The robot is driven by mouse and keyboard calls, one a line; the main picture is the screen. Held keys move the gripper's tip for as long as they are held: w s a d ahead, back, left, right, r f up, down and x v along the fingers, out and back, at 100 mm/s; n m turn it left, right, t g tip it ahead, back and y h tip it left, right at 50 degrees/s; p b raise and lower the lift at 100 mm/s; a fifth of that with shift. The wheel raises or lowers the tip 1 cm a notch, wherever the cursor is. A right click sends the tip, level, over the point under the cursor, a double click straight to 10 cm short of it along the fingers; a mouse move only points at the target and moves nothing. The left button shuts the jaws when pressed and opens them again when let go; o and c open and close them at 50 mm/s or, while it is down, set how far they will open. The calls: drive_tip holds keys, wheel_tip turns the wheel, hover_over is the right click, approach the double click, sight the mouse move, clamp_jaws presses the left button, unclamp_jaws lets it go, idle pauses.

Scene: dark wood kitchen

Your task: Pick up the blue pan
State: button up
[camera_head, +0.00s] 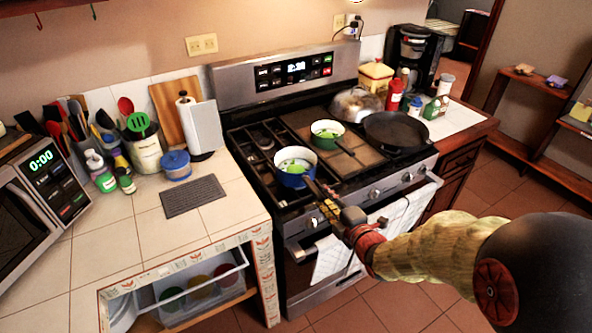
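The blue pan (291,181) is a small round pan with a pale inside. It sits on the front left part of the stove, and what looks like its handle points down and right toward my gripper. My gripper (318,192) is at the stove's front edge, just right of and nearer than the pan, at or over that handle. The fingers are small and overlap the handle and dark stove front, so I cannot tell whether they are open or shut on it. A green pan (326,142) sits behind and to the right, its handle pointing toward the front right.
A black skillet (396,131) and a domed metal lid (356,104) occupy the stove's right side. A towel (334,259) hangs on the oven front below my arm. The tiled counter on the left holds a grey mat (194,196) and a blue-lidded container (176,165).

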sight(314, 185)
drive_tip(key=shift+w+a+f, duration=0.25)
drive_tip(key=shift+w+a, duration=0.25)
drive_tip(key=shift+a, duration=0.05)
drive_tip(key=b+x, duration=0.1)
drive_tip(key=x, duration=0.2)
drive_tip(key=b+x, duration=0.1)
drive_tip(key=x, duration=0.3)
drive_tip(key=shift+d+r, duration=0.15)
drive_tip(key=shift+r, duration=0.05)
drive_tip(key=shift+c, duration=1.1)
clamp_jaws()
drive_tip(key=shift+r, duration=0.15)
